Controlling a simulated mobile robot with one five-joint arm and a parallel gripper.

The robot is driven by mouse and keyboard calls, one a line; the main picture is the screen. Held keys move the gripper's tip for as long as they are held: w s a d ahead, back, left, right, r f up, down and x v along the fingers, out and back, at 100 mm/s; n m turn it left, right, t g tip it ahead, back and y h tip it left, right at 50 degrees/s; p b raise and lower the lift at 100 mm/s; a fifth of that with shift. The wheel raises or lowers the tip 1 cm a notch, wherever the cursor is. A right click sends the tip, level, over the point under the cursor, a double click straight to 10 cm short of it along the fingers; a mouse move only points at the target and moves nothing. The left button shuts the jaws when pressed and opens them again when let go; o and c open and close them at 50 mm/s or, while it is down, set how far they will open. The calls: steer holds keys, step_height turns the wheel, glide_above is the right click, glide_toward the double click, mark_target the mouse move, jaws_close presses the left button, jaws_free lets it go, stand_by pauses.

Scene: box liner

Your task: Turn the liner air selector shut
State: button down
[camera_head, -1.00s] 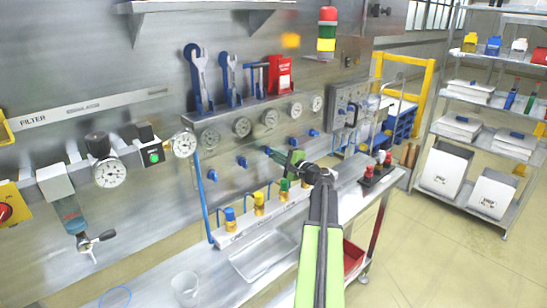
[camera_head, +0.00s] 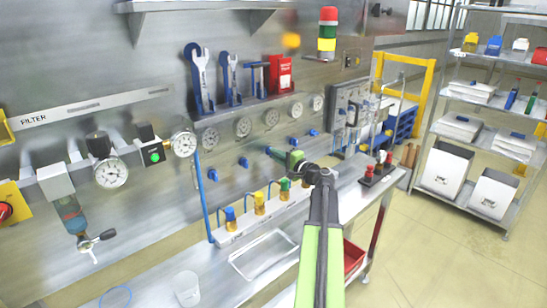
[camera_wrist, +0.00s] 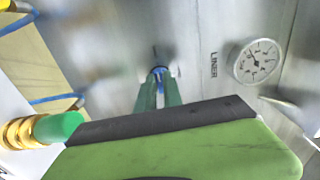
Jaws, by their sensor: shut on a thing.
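The liner air selector is a small blue knob (camera_wrist: 158,72) on the steel panel in the wrist view, next to a "LINER" label and a round dial gauge (camera_wrist: 257,61). My gripper (camera_wrist: 157,84) is shut on this knob, one green finger on each side, and the fingers hide much of it. In the head view my gripper (camera_head: 271,152) reaches the panel at the middle of a row of blue knobs. The selector itself is mostly covered there, so its exact angle cannot be told.
Similar blue knobs (camera_head: 243,162) sit on both sides of my gripper. Below it, a white rack holds yellow, blue and green-capped fittings (camera_head: 259,203). A tool shelf with wrenches (camera_head: 201,80) is above. A clear tray (camera_head: 264,254) lies on the bench.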

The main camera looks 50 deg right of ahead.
steer(key=c, duration=1.5)
jaws_free()
steer(key=shift+w, duration=0.1)
steer(key=s, duration=0.6)
steer(key=s+a, duration=0.1)
steer(key=s, duration=1)
steer(key=shift+s+a, duration=0.15)
steer(key=shift+s, duration=0.15)
